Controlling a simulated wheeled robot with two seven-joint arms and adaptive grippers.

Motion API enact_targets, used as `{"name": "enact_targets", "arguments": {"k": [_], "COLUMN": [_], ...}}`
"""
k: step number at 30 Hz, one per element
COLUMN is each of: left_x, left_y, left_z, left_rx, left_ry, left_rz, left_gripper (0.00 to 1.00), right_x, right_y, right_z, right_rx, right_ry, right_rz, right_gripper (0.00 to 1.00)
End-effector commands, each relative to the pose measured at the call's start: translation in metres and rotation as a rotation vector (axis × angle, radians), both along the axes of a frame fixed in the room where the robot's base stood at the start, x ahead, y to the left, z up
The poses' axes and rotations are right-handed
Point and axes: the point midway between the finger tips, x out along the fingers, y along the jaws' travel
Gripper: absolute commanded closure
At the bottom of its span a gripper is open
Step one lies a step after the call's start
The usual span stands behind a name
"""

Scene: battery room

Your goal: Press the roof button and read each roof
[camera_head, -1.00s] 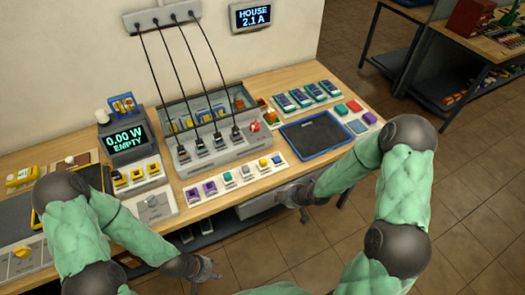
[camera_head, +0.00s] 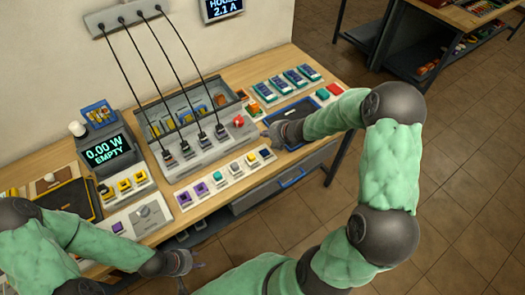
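A white strip of several small coloured blocks or buttons (camera_head: 226,174), purple, teal, grey, yellow and blue, lies along the table's front edge. I cannot read any label that marks a roof button. A dark meter (camera_head: 107,150) at the left reads "0.00 W EMPTY". A wall display (camera_head: 222,8), cut by the top edge, reads "2.1 A". My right gripper (camera_head: 270,135) is over the table, just behind the strip's right end and at the tray's left side; its fingers are too small to judge. My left gripper (camera_head: 196,279) is open and empty in front of the table.
A grey rack (camera_head: 205,153) with several corded plugs and a red knob stands behind the strip. A blue-rimmed dark tray (camera_head: 305,106) is partly hidden by my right arm. Several green-and-white modules lie behind it. A second bench (camera_head: 465,20) stands far right; open floor lies between.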

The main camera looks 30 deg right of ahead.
Motion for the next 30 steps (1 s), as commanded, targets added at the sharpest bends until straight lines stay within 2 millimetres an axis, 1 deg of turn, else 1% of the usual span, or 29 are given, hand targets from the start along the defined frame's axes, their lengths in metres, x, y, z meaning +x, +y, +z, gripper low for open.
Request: {"name": "enact_targets", "arguments": {"k": [5,11,17,24,30], "left_x": [0.0,0.0,0.0,0.0,0.0], "left_y": [0.0,0.0,0.0,0.0,0.0], "left_z": [-0.001,-0.011,-0.03,-0.057,-0.075], "left_rx": [0.0,0.0,0.0,0.0,0.0], "left_ry": [0.0,0.0,0.0,0.0,0.0], "left_rz": [0.0,0.0,0.0,0.0,0.0], "left_gripper": [0.6,0.6,0.6,0.6,0.6], "right_x": [0.0,0.0,0.0,0.0,0.0], "right_y": [0.0,0.0,0.001,0.0,0.0], "right_z": [-0.002,-0.012,-0.034,-0.064,-0.083], "right_rx": [0.001,0.003,0.002,0.002,0.002], "right_ry": [0.0,0.001,0.002,0.001,0.001], "right_rz": [-0.001,-0.001,-0.001,-0.001,-0.002], "right_gripper": [1.0,1.0,1.0,1.0,1.0]}}
